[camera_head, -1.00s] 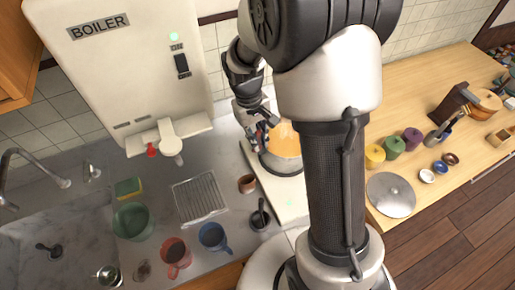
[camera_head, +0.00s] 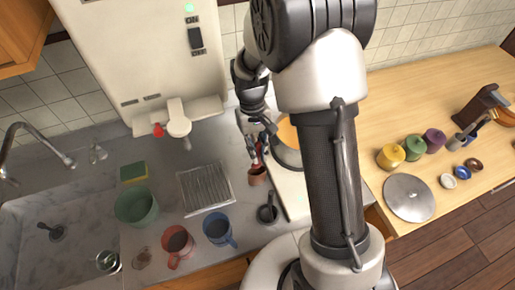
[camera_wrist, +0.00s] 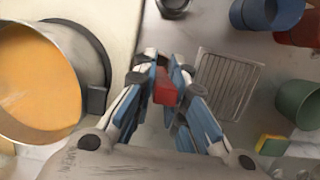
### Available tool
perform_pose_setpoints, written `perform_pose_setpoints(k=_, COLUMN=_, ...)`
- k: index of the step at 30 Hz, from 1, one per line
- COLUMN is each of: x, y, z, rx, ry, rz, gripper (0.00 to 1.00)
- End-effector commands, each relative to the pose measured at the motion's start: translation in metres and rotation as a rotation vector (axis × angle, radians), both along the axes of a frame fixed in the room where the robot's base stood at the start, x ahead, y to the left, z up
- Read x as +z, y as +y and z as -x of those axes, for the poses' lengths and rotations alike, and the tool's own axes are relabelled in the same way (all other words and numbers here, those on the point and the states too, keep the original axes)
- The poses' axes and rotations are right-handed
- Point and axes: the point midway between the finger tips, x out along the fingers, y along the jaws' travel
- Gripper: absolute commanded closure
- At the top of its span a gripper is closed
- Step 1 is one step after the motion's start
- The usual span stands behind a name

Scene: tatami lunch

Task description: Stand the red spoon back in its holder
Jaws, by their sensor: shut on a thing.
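My gripper (camera_head: 258,147) is shut on the red spoon (camera_wrist: 166,91), whose red part shows between the fingertips in the wrist view (camera_wrist: 163,88). In the head view, a bit of red (camera_head: 257,158) shows at the fingers. A small brown cup (camera_head: 257,177), which looks like the holder, stands on the counter just below the fingers. I cannot tell whether the spoon's lower end is inside it or only above it. In the wrist view, the gripper hides this cup.
A pot of orange soup (camera_head: 288,133) stands close on the right. A dark cup with a utensil (camera_head: 267,213) stands in front. The drain grate (camera_head: 205,189), blue mug (camera_head: 219,229), red mug (camera_head: 178,242) and green bowl (camera_head: 136,206) lie left.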

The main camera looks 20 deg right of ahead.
Motion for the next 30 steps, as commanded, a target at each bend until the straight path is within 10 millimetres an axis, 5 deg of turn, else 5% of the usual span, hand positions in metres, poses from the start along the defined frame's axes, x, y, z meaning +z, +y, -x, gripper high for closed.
perform_pose_setpoints(k=18, x=-0.058, y=0.000, z=0.000, rx=0.000, ry=0.001, rz=0.000, gripper=1.00)
perform_pose_setpoints(k=30, x=-0.070, y=0.000, z=0.000, rx=0.000, ry=0.000, rz=0.000, gripper=1.00)
